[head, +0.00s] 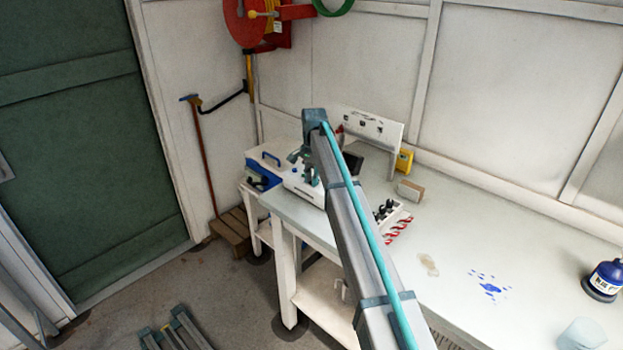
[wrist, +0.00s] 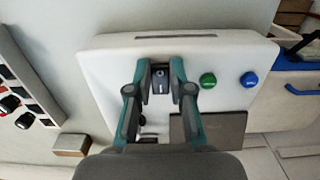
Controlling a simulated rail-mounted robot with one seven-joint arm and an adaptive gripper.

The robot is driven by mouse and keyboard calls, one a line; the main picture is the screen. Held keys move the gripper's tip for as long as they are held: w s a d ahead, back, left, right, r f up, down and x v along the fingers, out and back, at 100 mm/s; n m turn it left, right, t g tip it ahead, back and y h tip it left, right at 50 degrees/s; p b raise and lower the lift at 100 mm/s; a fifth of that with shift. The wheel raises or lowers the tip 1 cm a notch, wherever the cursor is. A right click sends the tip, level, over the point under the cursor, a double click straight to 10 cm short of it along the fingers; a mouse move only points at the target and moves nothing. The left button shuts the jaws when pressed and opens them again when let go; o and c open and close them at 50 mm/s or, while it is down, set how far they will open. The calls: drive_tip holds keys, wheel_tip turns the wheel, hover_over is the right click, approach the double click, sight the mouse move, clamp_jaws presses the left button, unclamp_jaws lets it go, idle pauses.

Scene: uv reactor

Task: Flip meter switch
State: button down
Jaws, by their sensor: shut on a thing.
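The meter is a white box (wrist: 235,60) in the wrist view, with a long slot along its far edge. It also shows on the bench in the head view (head: 305,191), partly behind my arm. A dark switch (wrist: 160,82) with a light mark sits on the meter's face. My gripper (wrist: 160,66) has its two fingers on either side of the switch, shut on it. The switch's base is partly hidden by the fingers. In the head view my gripper (head: 305,170) points down at the meter.
A green knob (wrist: 208,80) and a blue knob (wrist: 249,79) stand right of the switch on the meter. A dark panel (wrist: 205,128) lies below them. A blue-and-white case (head: 264,165) is beside the meter. The bench (head: 455,240) has free room to the right.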

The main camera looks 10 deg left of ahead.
drive_tip(key=shift+w+d+r+g+y+p, duration=0.15)
drive_tip(key=shift+w+r+g+y+p, duration=0.2)
drive_tip(key=shift+g+y, duration=0.3)
drive_tip(key=shift+s+f+g+y+p, duration=0.1)
drive_tip(key=shift+f+g+y+p, duration=0.15)
drive_tip(key=shift+g, duration=0.3)
drive_tip(key=c, duration=1)
unclamp_jaws()
drive_tip(key=shift+c, duration=0.2)
drive_tip(key=shift+r, duration=0.1)
drive_tip(key=v, duration=1.2)
